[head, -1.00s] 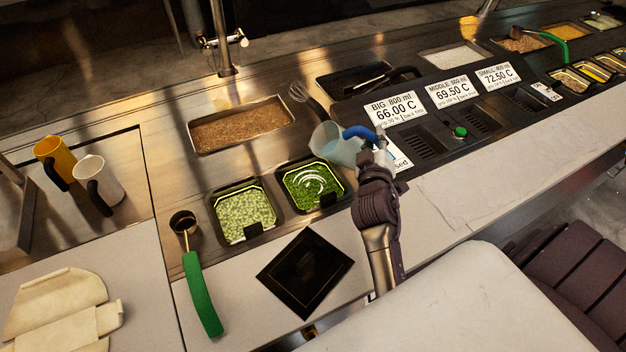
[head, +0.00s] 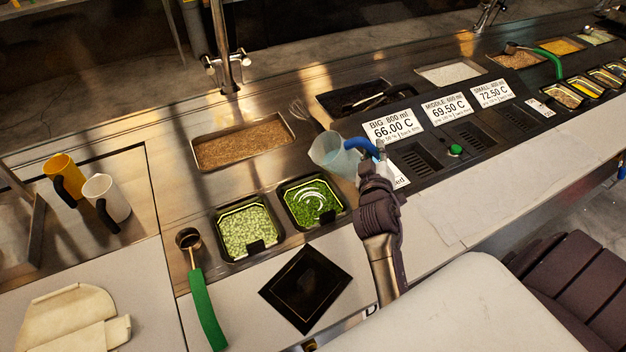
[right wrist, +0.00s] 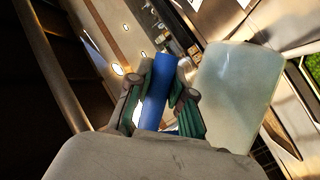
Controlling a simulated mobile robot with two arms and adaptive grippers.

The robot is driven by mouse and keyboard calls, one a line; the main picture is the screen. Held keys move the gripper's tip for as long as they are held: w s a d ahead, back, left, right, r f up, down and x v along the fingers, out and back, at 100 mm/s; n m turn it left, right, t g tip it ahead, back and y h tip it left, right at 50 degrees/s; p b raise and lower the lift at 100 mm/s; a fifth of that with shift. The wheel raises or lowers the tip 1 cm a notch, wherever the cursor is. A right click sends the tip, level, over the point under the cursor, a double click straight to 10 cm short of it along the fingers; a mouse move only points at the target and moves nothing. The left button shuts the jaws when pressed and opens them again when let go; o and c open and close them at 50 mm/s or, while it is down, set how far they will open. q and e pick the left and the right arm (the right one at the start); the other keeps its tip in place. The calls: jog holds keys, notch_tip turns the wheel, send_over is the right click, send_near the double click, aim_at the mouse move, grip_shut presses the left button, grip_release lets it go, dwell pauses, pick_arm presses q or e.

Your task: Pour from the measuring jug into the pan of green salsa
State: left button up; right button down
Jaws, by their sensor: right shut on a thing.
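The measuring jug (head: 338,155) is translucent pale blue with a blue handle and appears tilted, mouth toward the left, in the head view. My right gripper (head: 374,160) is shut on its handle. In the right wrist view the fingers (right wrist: 158,98) close around the blue handle, with the jug body (right wrist: 235,90) to the right. A black pan of dark green salsa (head: 313,203) with a white swirl lies just below and left of the jug. A second pan (head: 248,230) holds paler green contents beside it. The liquid level in the jug is unclear. My left gripper is out of view.
A brown-filled tray (head: 243,146) and a whisk (head: 300,111) lie behind the pans. A green-handled ladle (head: 205,310) and black square plate (head: 305,288) lie in front. Yellow (head: 65,176) and white (head: 107,199) mugs stand left.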

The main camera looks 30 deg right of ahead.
pick_arm(q)
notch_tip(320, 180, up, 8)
jog(key=p, duration=0.5)
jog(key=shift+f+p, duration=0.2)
jog(key=shift+p, duration=0.15)
pick_arm(e)
jog(key=m+y, duration=0.1)
jog(key=m, duration=0.1)
jog(key=d+f+m+g+y, duration=0.1)
jog(key=d+f+m+y, duration=0.1)
jog(key=m, duration=0.1)
jog(key=shift+s+d+f+m+g+y, duration=0.1)
jog(key=shift+s+m+g+y, duration=0.05)
jog(key=shift+m+g+y, duration=0.2)
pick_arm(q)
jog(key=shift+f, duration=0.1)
